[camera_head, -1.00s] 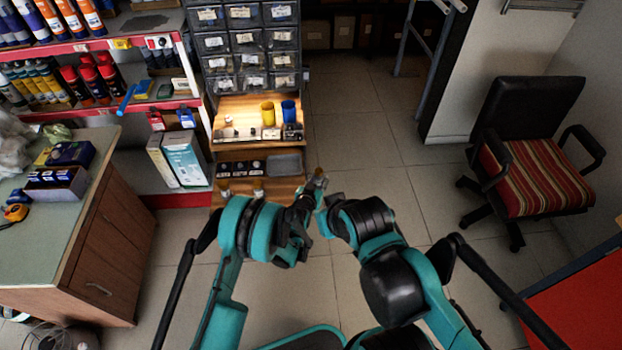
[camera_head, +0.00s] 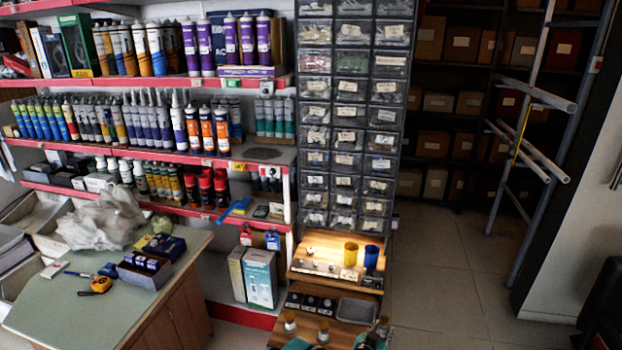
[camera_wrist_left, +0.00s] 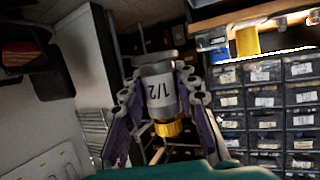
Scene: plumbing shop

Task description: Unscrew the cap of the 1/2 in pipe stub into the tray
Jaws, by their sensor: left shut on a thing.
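In the left wrist view, my left gripper (camera_wrist_left: 160,95) is shut on the grey 1/2 in pipe stub (camera_wrist_left: 160,88), with a finger on each side. The stub has a wide flange at its far end and a brass cap (camera_wrist_left: 172,128) at the end nearer my palm. In the head view the left gripper (camera_head: 371,339) shows only at the bottom edge, close to the brass cap (camera_head: 383,323). The grey tray (camera_head: 357,311) lies on the wooden bench just behind it. I cannot make out my right gripper in either view.
Two other brass-capped stubs (camera_head: 290,321) (camera_head: 323,331) stand on the bench to the left. A yellow cup (camera_head: 350,254) and a blue cup (camera_head: 371,257) stand on the shelf behind. A drawer cabinet (camera_head: 349,115) rises above. Open floor (camera_head: 430,270) lies to the right.

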